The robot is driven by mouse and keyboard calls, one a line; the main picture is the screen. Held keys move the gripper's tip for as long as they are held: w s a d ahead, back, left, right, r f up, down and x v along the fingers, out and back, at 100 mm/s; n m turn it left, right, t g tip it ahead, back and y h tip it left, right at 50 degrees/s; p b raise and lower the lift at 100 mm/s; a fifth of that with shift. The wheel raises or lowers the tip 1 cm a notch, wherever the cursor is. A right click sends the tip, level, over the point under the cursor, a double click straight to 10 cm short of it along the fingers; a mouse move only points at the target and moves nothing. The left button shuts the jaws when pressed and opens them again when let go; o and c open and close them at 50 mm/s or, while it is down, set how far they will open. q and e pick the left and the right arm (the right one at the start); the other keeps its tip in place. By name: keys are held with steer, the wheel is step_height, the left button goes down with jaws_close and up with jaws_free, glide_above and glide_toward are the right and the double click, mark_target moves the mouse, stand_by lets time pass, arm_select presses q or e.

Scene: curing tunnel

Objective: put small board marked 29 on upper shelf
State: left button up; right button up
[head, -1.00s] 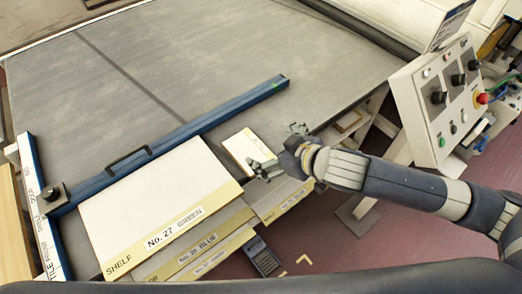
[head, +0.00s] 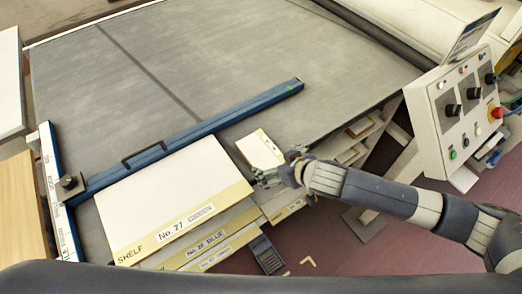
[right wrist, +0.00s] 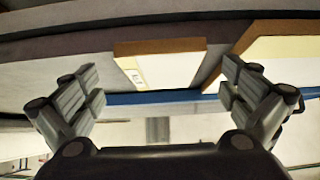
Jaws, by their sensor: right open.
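A small cream board (head: 260,150) lies on the grey belt, near its front edge; its mark is too small to read. My right gripper (head: 279,167) is open beside the board's near right side. In the right wrist view the small board (right wrist: 172,68), with a small pale label at its left, lies ahead of and between the parted fingers (right wrist: 160,85), which hold nothing. Under the belt's right side is a white shelf unit (head: 378,128) with small boards on its levels. I cannot tell from the pictures which level is the upper shelf. My left gripper is out of view.
A stack of large boards, the top one marked No. 27 (head: 165,190), stands left of the small board. A blue bar (head: 215,125) lies across the belt (head: 220,70). A control box (head: 465,110) stands at the right. A dark device (head: 267,254) lies below the stack.

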mark_target(270, 162)
steer(key=shift+x, duration=1.55)
steer(key=shift+s, duration=0.1)
steer(key=c, duration=1.1)
